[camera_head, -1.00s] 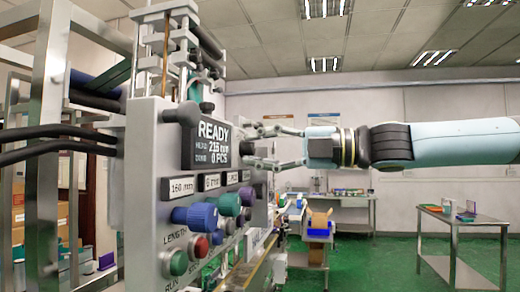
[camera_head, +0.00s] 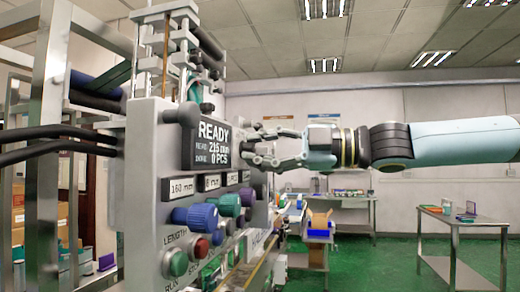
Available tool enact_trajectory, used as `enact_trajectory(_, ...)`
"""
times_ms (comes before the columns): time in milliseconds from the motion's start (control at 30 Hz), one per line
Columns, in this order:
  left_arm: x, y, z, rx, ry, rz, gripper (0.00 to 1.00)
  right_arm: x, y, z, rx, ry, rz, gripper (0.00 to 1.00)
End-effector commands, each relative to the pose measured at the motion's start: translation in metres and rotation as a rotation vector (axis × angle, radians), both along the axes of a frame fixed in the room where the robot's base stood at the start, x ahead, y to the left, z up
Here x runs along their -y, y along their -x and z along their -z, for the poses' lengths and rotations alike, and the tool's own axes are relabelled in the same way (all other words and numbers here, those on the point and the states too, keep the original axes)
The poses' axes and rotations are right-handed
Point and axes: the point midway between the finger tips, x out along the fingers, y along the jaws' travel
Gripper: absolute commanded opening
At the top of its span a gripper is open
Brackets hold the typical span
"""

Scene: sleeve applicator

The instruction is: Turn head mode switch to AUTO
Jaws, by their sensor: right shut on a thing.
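The grey sleeve applicator's control panel (camera_head: 147,200) stands at the left, seen at a steep angle. Its screen (camera_head: 205,138) reads READY with 0 PCS. My right gripper (camera_head: 258,148) reaches in from the right at the panel's far upper edge, beside the screen. Its fingers are shut on a small dark knob, apparently the head mode switch, which is mostly hidden between the fingertips. The switch's label and pointer cannot be read from here. My left gripper is not in view.
A metal frame and black cables flank the machine. Steel tables (camera_head: 455,222) stand farther back, with open floor between.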

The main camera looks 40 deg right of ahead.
Motion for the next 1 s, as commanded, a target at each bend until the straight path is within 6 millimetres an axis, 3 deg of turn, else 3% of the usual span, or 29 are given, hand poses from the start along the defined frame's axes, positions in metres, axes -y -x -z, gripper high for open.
enact_trajectory(167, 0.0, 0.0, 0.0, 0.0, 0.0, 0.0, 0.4, 0.0, 0.0, 0.001, -0.002, 0.0, 0.002, 0.0)
enact_trajectory(200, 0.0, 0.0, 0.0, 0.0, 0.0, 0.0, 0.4, 0.0, 0.0, 0.001, -0.002, 0.0, 0.002, 0.26)
enact_trajectory(367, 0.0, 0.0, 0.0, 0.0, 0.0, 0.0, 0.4, 0.0, 0.0, 0.001, -0.001, -0.001, 0.001, 0.47)
enact_trajectory(733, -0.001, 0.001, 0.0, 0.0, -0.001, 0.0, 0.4, 0.0, 0.0, -0.003, 0.001, 0.001, -0.001, 0.47)
enact_trajectory(1000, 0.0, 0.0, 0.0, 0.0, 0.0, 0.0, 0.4, 0.0, 0.0, -0.027, 0.004, 0.002, 0.0, 0.47)
